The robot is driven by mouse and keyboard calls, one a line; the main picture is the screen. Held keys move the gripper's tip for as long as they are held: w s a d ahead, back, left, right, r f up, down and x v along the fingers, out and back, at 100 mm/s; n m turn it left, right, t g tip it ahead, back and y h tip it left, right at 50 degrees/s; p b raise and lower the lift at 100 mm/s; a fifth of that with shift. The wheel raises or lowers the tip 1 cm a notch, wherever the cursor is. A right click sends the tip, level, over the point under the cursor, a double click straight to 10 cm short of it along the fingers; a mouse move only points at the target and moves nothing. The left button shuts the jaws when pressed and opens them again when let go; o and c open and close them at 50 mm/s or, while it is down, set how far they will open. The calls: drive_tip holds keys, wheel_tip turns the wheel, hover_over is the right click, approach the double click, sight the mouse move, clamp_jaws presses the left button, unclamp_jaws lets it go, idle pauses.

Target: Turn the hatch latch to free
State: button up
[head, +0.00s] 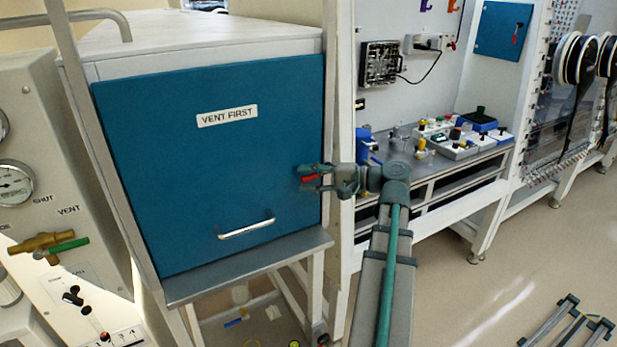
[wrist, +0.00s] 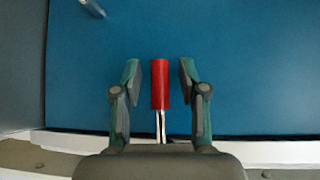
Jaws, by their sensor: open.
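The blue hatch (head: 190,175) with a "VENT FIRST" label (head: 227,116) is closed on the front of the white box. The hatch latch (head: 309,178) has a red grip and sits near the hatch's right edge. In the wrist view the red latch grip (wrist: 160,88) lies between my fingers, on a short metal stem, with a visible gap on each side. My gripper (head: 302,179) is open around the latch; it also shows in the wrist view (wrist: 159,76). My fingers partly cover the latch in the head view.
A metal pull handle (head: 246,229) sits low on the hatch, above a grey ledge (head: 245,267). At left is a panel with gauges and a brass vent valve (head: 47,241) with a green handle. A workbench (head: 440,165) with small devices stands to the right.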

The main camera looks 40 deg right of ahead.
clamp_jaws()
